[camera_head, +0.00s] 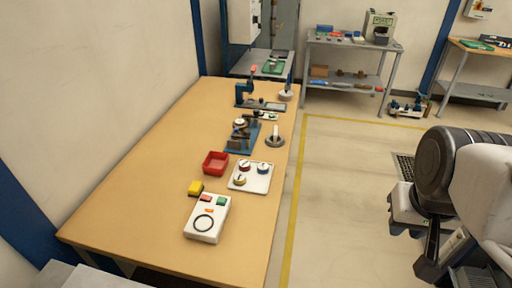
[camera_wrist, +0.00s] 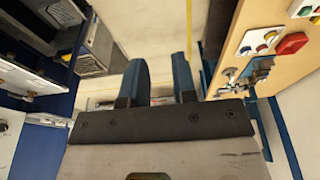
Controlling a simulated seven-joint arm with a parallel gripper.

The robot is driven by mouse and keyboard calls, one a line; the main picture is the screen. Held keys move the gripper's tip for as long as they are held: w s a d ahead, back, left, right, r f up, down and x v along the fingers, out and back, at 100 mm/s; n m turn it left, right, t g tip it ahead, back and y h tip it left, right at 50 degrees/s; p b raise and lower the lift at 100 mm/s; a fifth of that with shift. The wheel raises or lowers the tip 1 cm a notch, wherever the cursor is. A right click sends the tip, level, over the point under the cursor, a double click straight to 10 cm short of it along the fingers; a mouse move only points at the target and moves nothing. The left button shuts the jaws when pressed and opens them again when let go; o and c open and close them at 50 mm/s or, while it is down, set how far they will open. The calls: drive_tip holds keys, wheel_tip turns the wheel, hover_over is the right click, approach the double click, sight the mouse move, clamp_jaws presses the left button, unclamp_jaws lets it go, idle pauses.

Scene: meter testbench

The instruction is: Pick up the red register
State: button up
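A white board (camera_head: 263,187) lies on the wooden bench and carries several small round dial-like parts. One has a dark red rim (camera_head: 245,165) and appears to be the red register. A blue one (camera_head: 264,169) is to its right and a yellow one (camera_head: 240,180) is below it. In the wrist view, the board (camera_wrist: 245,50) shows small at the upper right, with a small red part (camera_wrist: 261,48) on it. My gripper (camera_wrist: 160,72) has its two blue fingers apart with nothing between them. It is well away from the bench.
A red tray (camera_head: 215,163) sits left of the board. Blue fixtures (camera_head: 242,138) stand farther back. The bench's left side is clear.

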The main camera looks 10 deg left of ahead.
drive_tip(key=o, duration=0.6)
drive_tip(key=shift+c, duration=0.2)
drive_tip(key=w+a+m, duration=0.2)
drive_tip(key=w+a, duration=0.1)
drive_tip(key=w, duration=0.4)
drive_tip(key=w+a+m, duration=0.3)
drive_tip(key=w, duration=0.4)
drive_tip(key=m+g+y, duration=0.2)
drive_tip(key=m+g, duration=0.1)
drive_tip(key=m, duration=1)
hover_over(247, 164)
drive_tip(key=f, duration=2.2)
drive_tip(key=shift+w+d+f, duration=0.1)
drive_tip(key=shift+d+f, duration=0.1)
drive_tip(key=shift+d, duration=0.05)
drive_tip(key=shift+a+f, duration=0.25)
drive_tip(key=shift+f, duration=0.1)
